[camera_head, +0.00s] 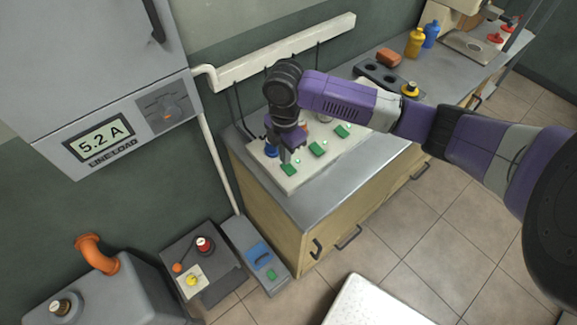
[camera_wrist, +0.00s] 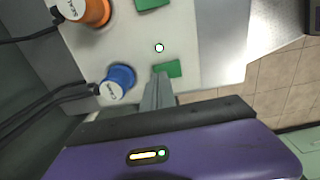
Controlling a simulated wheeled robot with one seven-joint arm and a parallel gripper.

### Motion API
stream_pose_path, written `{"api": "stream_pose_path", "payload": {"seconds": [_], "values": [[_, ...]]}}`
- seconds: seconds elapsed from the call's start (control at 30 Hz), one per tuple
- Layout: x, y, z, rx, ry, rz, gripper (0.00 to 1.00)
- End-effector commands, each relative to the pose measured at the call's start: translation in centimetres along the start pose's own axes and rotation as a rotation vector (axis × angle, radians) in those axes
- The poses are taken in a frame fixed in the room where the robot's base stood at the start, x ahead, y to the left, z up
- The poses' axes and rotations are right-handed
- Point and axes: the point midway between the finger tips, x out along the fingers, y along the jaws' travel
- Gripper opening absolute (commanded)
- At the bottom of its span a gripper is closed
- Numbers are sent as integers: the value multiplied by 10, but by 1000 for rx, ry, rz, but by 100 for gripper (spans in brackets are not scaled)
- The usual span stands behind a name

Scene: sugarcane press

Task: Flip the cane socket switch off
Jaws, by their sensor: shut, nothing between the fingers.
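A white socket panel (camera_head: 309,170) lies on the metal counter, with several green switches in a row. The nearest green switch (camera_head: 289,170) sits beside a blue plug (camera_head: 271,151); this switch also shows in the wrist view (camera_wrist: 174,69). A small pale lamp (camera_wrist: 159,48) sits between the two visible switches. My gripper (camera_wrist: 160,82) is shut and empty, its tips at the near switch's edge; contact is unclear. The gripper (camera_head: 286,157) partly hides the panel in the head view.
Black cables run from the plugs toward the wall. A grey wall box (camera_head: 110,90) reads 5.2 A. Tiled floor is open at right.

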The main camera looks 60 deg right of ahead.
Motion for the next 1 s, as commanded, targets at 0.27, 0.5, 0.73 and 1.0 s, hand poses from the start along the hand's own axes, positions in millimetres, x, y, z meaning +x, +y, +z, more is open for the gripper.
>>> {"api": "stream_pose_path", "payload": {"seconds": [0.27,0.5,0.73,1.0], "values": [[1,0,0,0,0,0,0],[5,0,0,0,0,0,0],[8,0,0,0,0,0,0],[12,0,0,0,0,0,0]]}}
